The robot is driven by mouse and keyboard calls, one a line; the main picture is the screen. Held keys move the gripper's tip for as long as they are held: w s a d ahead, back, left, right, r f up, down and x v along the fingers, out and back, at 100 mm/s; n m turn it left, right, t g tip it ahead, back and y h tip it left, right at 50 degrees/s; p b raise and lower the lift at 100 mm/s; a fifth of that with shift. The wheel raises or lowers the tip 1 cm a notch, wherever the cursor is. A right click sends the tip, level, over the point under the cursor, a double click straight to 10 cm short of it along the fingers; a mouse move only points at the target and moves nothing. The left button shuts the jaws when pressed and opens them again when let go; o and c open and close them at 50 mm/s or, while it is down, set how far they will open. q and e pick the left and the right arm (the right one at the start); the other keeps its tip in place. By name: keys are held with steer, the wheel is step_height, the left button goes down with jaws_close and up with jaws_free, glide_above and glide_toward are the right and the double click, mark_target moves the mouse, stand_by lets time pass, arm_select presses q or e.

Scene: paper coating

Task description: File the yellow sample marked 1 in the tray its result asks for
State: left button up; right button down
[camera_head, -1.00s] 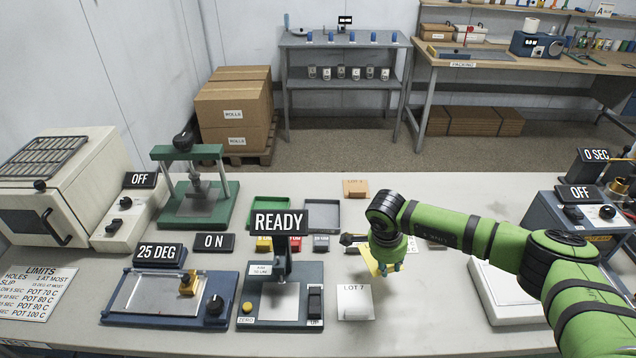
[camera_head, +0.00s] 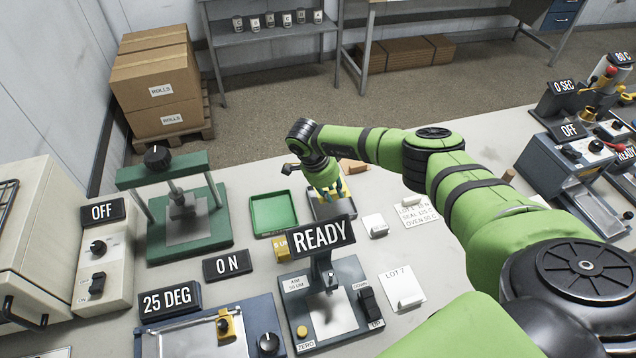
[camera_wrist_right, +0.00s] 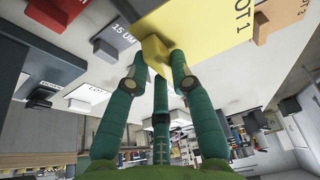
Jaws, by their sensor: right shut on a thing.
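My right gripper (camera_head: 328,188) is shut on the yellow block of the yellow sample (camera_head: 341,187), over or just above the grey tray (camera_head: 322,213). In the right wrist view the yellow sample (camera_wrist_right: 212,28) is a flat card that reads LOT 1, with my right gripper's fingers (camera_wrist_right: 158,62) around its block. The gap between card and tray cannot be judged. A green tray (camera_head: 273,213) lies left of the grey one and looks empty. A yellow label block (camera_head: 284,247) is partly hidden by the READY display. My left gripper is not in view.
The gauge with the READY display (camera_head: 325,236) stands in front of the trays. A green press (camera_head: 180,215) is at the left. The LOT 7 card (camera_head: 402,288) and a white block (camera_head: 375,225) lie to the right. An orange card (camera_head: 353,166) is behind.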

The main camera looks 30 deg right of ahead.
mark_target(336, 199)
steer(key=shift+s+d+f, duration=0.3)
steer(key=shift+s+f, duration=0.3)
steer(key=shift+f, duration=0.15)
steer(key=shift+f+b, duration=0.5)
steer(key=shift+f, duration=0.2)
steer(key=shift+w+a+f+b, duration=0.15)
steer(key=shift+f+b, duration=0.15)
steer(key=shift+f, duration=0.2)
steer(key=shift+w+f+b, duration=0.15)
steer(key=shift+f+b, duration=0.1)
steer(key=shift+f, duration=0.2)
steer(key=shift+f+b, duration=0.4)
steer(key=shift+f, duration=0.25)
steer(key=shift+f+b, duration=0.25)
steer(key=shift+b, duration=0.15)
arm_select(q)
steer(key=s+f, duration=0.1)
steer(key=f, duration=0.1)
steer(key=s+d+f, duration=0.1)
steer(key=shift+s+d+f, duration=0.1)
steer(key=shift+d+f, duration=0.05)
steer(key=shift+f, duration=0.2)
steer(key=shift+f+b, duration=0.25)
steer(key=shift+b, duration=0.05)
arm_select(e)
steer(key=shift+f, duration=0.3)
